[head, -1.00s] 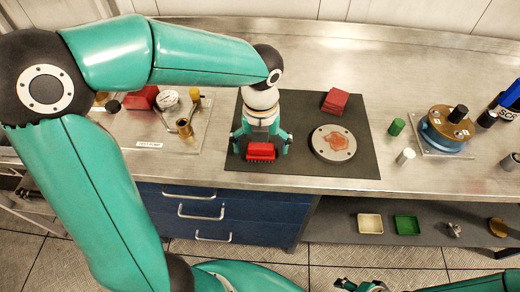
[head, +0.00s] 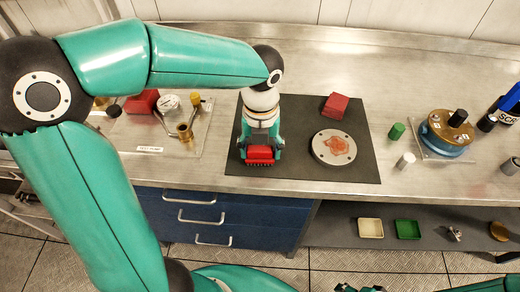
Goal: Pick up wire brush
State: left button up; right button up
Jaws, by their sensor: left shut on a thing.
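The wire brush (head: 260,154) is a red block with dark bristles along its front edge, at the front left of the dark mat (head: 300,177). My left gripper (head: 261,148) points down over it, with its teal fingers closed against the brush's left and right sides. I cannot tell whether the brush is touching the mat or just above it. My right gripper (head: 360,287) shows only in part at the bottom edge, and its fingers are too cut off to read.
A round metal flange (head: 326,157) with an orange-brown patch and a red block (head: 335,106) are on the mat. A plate with brass fittings (head: 184,132) is at left. Green (head: 397,131) and white (head: 405,161) cylinders and a brass-topped blue unit (head: 447,131) stand at right.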

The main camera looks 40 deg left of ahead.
aim_at(261, 149)
pick_arm(q)
notch_tip(261, 149, up, 19)
jog(key=shift+r+p, duration=0.1)
jog(key=shift+p, duration=1)
jog(key=shift+c, duration=1.1)
